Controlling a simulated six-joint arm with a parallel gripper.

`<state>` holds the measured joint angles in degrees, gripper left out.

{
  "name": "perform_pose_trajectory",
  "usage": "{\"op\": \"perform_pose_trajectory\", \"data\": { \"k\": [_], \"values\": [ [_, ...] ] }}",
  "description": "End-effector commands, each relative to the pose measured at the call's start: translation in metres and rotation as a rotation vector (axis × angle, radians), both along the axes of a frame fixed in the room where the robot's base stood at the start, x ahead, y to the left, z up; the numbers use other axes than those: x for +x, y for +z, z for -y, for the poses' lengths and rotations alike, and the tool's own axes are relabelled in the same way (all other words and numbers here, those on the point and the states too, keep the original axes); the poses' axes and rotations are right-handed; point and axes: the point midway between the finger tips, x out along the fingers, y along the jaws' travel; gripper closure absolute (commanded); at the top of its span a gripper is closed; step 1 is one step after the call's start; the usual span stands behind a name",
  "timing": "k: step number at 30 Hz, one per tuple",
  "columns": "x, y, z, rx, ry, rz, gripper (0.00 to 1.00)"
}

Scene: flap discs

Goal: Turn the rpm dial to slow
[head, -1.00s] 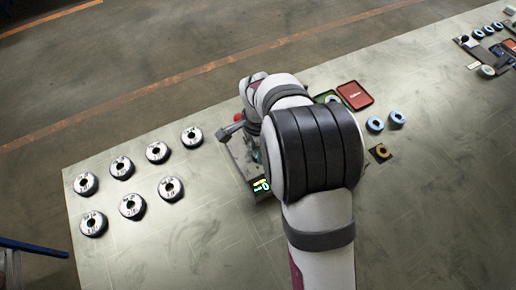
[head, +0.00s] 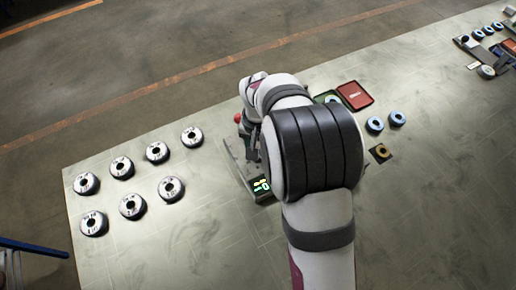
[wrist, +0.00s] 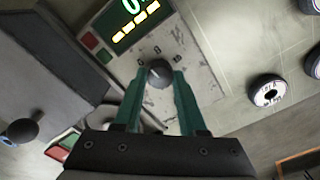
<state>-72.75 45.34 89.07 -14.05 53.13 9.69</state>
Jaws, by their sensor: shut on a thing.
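The rpm dial (wrist: 159,74) is a dark round knob on a pale grey panel (wrist: 195,75) in the wrist view. Small dark marks surround it, too small to read, and I cannot tell which one it points at. My gripper (wrist: 159,80) has green fingers, one on each side of the dial, shut on it. A display (wrist: 133,20) with green digits and yellow bars sits just beyond the dial. In the head view the lit display (head: 262,186) shows beside my arm, which hides the dial and my fingers.
Several flap discs (head: 131,206) stand in rows at the left of the table (head: 215,240). A red tray (head: 355,95), blue-rimmed discs (head: 375,124) and a dark square with a yellow ring (head: 380,152) lie right of my arm. A dark ball-ended lever (wrist: 24,130) shows left in the wrist view.

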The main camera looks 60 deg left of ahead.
Motion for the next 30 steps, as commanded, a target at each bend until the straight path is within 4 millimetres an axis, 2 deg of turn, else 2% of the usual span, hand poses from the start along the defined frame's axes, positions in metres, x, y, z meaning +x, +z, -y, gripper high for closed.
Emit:
{"op": "perform_pose_trajectory", "data": {
  "k": [30],
  "values": [
    [-0.0005,0.0007,0.0003,-0.001,0.960,-0.002,1.00]
  ]
}}
